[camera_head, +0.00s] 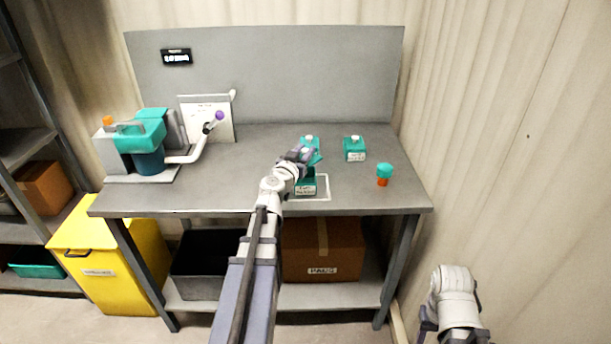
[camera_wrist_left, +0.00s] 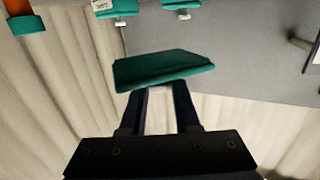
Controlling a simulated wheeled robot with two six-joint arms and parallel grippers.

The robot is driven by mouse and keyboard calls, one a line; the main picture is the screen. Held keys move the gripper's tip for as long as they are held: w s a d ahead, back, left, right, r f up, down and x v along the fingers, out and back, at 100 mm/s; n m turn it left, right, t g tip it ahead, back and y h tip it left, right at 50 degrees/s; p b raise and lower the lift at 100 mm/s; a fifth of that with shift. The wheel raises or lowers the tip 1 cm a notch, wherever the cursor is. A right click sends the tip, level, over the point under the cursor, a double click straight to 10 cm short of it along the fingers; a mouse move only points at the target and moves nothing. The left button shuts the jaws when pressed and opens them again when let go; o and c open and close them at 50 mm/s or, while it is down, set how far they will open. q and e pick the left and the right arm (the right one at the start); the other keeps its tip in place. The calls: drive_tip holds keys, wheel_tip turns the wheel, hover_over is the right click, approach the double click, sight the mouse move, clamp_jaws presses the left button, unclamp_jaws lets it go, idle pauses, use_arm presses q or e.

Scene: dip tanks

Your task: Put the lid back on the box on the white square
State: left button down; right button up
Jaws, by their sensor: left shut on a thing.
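My left gripper (camera_head: 302,154) is shut on a teal lid (camera_wrist_left: 162,68), which shows tilted just beyond the fingers in the wrist view. The lid (camera_head: 314,158) is partly hidden by the gripper in the head view. It is above and apart from a teal box (camera_head: 306,188) with a white label and a dark, open-looking top. That box stands inside the white square outline (camera_head: 327,187) on the table. My arm hides part of the square's left side. My right arm shows at the lower right, but its gripper is not visible.
Two lidded teal boxes stand behind, one at the back (camera_head: 309,141) and one to the right (camera_head: 355,149). An orange item with a teal top (camera_head: 384,174) stands near the right edge. A teal and grey machine (camera_head: 140,145) occupies the table's left. The middle-left tabletop (camera_head: 245,165) is clear.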

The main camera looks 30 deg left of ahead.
use_arm(q)
wheel_tip(320, 180, down, 2)
drive_tip(key=shift+f+b, duration=0.1)
drive_tip(key=shift+b, duration=0.35)
use_arm(e)
wheel_tip(320, 180, down, 2)
drive_tip(key=shift+f, duration=0.1)
use_arm(q)
wheel_tip(320, 180, down, 4)
drive_tip(key=b, duration=0.3)
drive_tip(key=shift+r+b, duration=0.2)
drive_tip(key=shift+b, duration=0.15)
use_arm(e)
wheel_tip(320, 180, down, 4)
drive_tip(key=shift+r, duration=0.2)
use_arm(q)
drive_tip(key=shift+f, duration=0.15)
drive_tip(key=c, duration=0.6)
unclamp_jaws()
drive_tip(key=shift+c, duration=0.2)
use_arm(e)
drive_tip(key=shift+f, duration=0.1)
